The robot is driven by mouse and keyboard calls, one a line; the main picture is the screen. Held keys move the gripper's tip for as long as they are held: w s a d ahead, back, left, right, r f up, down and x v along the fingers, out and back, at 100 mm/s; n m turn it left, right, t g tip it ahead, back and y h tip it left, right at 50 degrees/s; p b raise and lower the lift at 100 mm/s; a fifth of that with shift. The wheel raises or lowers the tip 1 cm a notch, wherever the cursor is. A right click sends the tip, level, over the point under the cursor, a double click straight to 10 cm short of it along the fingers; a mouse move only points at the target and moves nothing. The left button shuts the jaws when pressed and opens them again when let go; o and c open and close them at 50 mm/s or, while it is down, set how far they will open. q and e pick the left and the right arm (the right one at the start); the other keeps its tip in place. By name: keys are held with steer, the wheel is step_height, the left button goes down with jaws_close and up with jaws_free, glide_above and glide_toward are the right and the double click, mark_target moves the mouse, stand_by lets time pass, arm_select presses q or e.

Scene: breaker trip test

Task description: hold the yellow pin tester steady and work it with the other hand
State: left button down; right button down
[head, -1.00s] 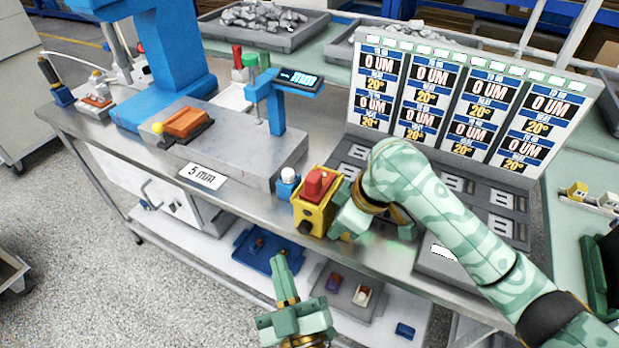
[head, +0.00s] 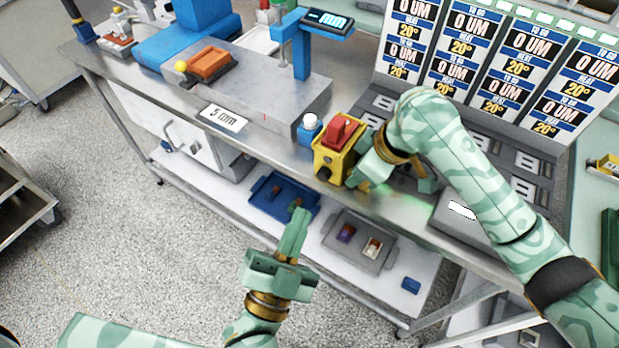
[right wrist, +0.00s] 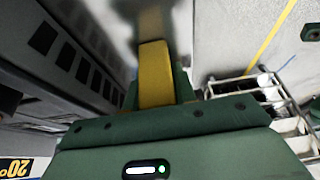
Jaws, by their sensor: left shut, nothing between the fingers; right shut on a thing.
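The yellow pin tester (head: 328,163) stands near the front edge of the metal bench, with a red rocker-like part on top and a dark round knob on its front. My right gripper (head: 362,168) is shut on its right side; in the right wrist view the yellow body (right wrist: 155,75) shows between the fingers of my right gripper (right wrist: 158,90). My left gripper (head: 296,222) is shut and empty. It points up in front of the bench, below and to the left of the tester, apart from it.
A white-topped blue button (head: 309,128) stands just left of the tester. A blue press and gauge stand (head: 302,50) are behind it. Display panels (head: 490,60) rise at the back right. The lower shelf holds a blue tray (head: 285,196) and a grey tray (head: 345,250).

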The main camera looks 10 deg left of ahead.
mark_target(317, 175)
arm_select(q)
steer(key=s+a+f+m+g, duration=0.1)
steer(key=a+f+m+g, duration=0.1)
steer(key=m, duration=0.4)
steer(key=s+a+f+m+g+h, duration=0.1)
steer(key=a+f+m+g, duration=0.1)
steer(key=m, duration=0.4)
steer(key=shift+s+a+f+g, duration=0.15)
steer(key=shift+s+a+g, duration=0.15)
steer(key=shift+a+g, duration=0.55)
steer(key=shift+d, duration=0.15)
steer(key=x, duration=1.4)
steer(key=shift+d, duration=0.1)
steer(key=shift+w, duration=0.1)
